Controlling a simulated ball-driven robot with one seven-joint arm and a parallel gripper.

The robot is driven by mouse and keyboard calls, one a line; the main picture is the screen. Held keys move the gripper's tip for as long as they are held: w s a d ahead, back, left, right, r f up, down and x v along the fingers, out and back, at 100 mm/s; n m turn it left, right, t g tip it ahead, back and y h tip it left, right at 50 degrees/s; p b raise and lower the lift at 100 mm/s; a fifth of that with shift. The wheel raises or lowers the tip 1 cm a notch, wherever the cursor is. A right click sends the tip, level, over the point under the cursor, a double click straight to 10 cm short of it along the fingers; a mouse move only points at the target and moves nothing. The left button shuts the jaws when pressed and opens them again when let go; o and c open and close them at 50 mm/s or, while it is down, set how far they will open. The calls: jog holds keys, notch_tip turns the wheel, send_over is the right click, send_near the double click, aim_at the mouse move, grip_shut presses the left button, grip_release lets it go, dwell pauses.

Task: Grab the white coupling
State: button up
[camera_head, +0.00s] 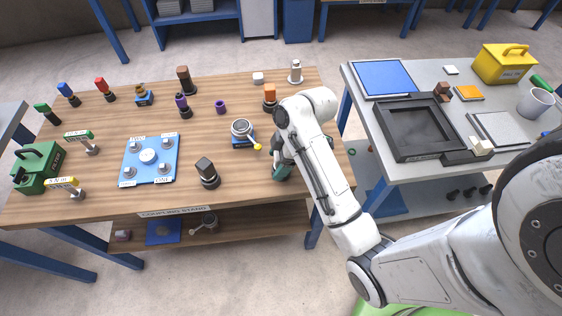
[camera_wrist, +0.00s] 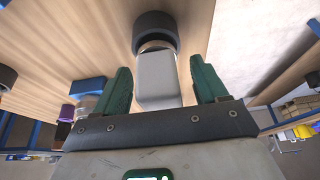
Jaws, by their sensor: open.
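The white coupling (camera_wrist: 157,80) is a pale, block-shaped piece on a metal collar and a dark round base, near the right edge of the wooden table (camera_head: 225,195). In the wrist view it stands between the two green fingers of my gripper (camera_wrist: 160,68), with a gap on either side. The fingers are open. In the head view my gripper (camera_head: 281,168) is low over the front right of the table. My gripper and arm hide the coupling there.
A black coupling (camera_head: 207,172) stands left of my gripper. A metal device with a yellow knob (camera_head: 242,131) is just behind it, and an orange piece (camera_head: 269,96) stands farther back. A blue plate (camera_head: 150,158) lies farther left. A grey table (camera_head: 395,172) stands across a gap on the right.

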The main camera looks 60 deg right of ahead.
jog(key=c, duration=1.3)
jog(key=shift+r, duration=0.1)
